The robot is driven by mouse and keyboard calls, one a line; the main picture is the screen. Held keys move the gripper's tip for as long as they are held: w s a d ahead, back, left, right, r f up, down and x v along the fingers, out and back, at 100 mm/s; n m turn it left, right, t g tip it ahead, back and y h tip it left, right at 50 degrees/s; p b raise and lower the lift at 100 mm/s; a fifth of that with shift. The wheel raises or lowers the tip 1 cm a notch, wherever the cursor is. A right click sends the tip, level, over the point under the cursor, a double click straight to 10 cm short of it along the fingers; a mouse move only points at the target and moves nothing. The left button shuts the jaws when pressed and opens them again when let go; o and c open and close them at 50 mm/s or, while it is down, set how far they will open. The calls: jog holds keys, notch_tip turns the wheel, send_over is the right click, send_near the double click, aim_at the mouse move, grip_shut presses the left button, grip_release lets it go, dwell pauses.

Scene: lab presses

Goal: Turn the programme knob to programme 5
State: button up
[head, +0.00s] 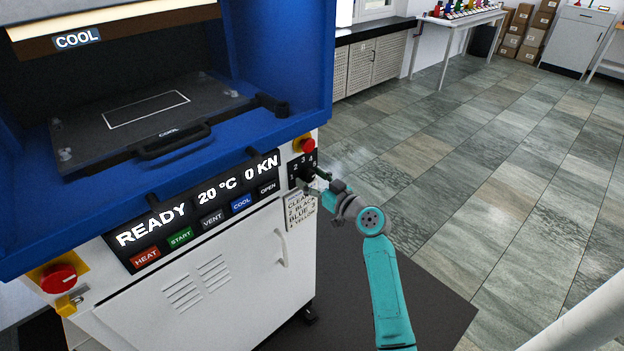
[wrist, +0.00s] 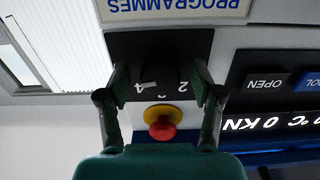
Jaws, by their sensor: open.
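The programme knob sits on a black dial panel (head: 301,163) at the right end of the press front, with white numbers around it. In the head view my gripper partly covers the knob. In the wrist view, which is upside down, the dark knob (wrist: 155,66) shows with a small white mark at its edge near the 4; its exact setting is hard to read. My gripper (head: 316,184) is at the dial. In the wrist view my gripper (wrist: 160,78) is open, with one finger on each side of the knob. I cannot tell whether the fingers touch it.
A red emergency button (head: 307,145) on yellow stands just above the dial. A programmes placard (head: 300,212) hangs below it. The display (head: 200,205) reads READY, 20 °C, 0 KN. The blue press (head: 290,60) is open above. Free tiled floor lies to the right.

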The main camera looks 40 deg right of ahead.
jog(key=c, duration=1.1)
jog(key=shift+c, duration=0.2)
jog(key=shift+m, duration=0.3)
jog(key=m, duration=0.3)
jog(key=shift+m, duration=0.3)
jog(key=m, duration=0.3)
jog(key=shift+m, duration=0.3)
jog(key=m, duration=0.4)
jog(key=shift+a, duration=0.1)
jog(key=shift+r+m, duration=0.1)
jog(key=shift+m, duration=1.9)
